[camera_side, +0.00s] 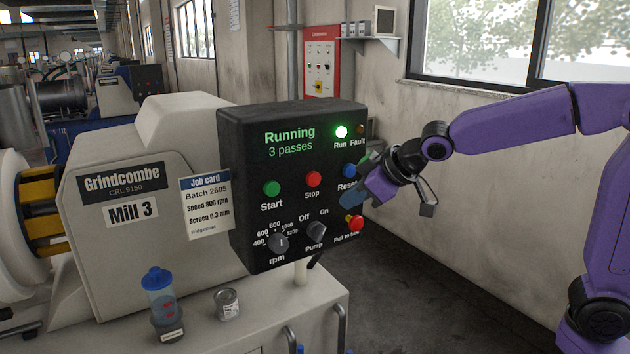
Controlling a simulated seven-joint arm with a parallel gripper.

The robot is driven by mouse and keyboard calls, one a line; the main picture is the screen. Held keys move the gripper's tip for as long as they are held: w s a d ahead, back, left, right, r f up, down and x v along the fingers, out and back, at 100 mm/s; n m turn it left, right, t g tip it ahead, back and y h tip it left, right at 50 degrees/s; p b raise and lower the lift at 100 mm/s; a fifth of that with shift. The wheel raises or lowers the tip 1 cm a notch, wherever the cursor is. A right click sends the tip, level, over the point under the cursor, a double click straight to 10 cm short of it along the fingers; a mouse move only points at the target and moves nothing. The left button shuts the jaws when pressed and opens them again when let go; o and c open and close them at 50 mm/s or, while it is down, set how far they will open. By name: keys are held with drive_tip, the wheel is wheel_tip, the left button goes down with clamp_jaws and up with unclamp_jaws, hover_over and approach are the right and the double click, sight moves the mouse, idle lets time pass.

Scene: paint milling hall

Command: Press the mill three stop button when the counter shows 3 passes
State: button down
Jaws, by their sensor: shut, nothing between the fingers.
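The control panel (243,215) of Mill 3 is a dark box whose display (290,142) reads "Running" and "3 passes" in green. The red Stop button (313,179) sits between the green Start button (271,188) and the blue Reset button (349,170). Nothing covers Stop. The green Run lamp (341,132) is lit and the Fault lamp (360,130) looks dark. My gripper (352,194) is shut and empty at the panel's right side, just below Reset and right of Stop. I cannot tell whether it touches the panel.
A red-and-yellow pull knob (355,223) is just below my gripper. The rpm dial (278,242) and Pump switch (316,231) are lower on the panel. A job card (207,208) hangs at its left. A blue-capped bottle (162,300) and a small tin (228,304) stand below.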

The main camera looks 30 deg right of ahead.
drive_tip(key=shift+w, duration=4.2)
drive_tip(key=shift+w, duration=0.15)
drive_tip(key=shift+w, duration=0.25)
drive_tip(key=shift+w, duration=0.5)
drive_tip(key=shift+s, duration=0.9)
drive_tip(key=shift+s, duration=0.1)
drive_tip(key=s, duration=0.4)
drive_tip(key=shift+s, duration=0.4)
